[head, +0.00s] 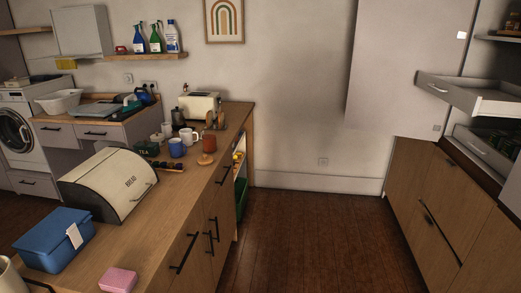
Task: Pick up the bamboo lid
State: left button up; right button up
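A small round tan disc that looks like the bamboo lid (206,160) lies on the wooden counter (150,222) near its right edge. It is just in front of a reddish-brown jar (209,144). At this distance its details are too small to tell. Neither of my grippers is in view.
Blue and white mugs (177,148), a green tea box (147,149) and a toaster (200,105) stand around the jar. A bread bin (108,184), a blue box (54,238) and a pink block (118,280) are nearer. The floor (310,240) right of the counter is clear. A drawer (470,95) stands open at right.

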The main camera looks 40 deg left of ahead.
aim_at(204, 161)
jog(key=i+u, duration=0.35)
jog(key=i, duration=0.25)
jog(key=i+u, duration=0.4)
jog(key=i, duration=0.2)
jog(key=i+l+u, duration=0.35)
jog(key=i, duration=0.2)
jog(key=j, duration=0.05)
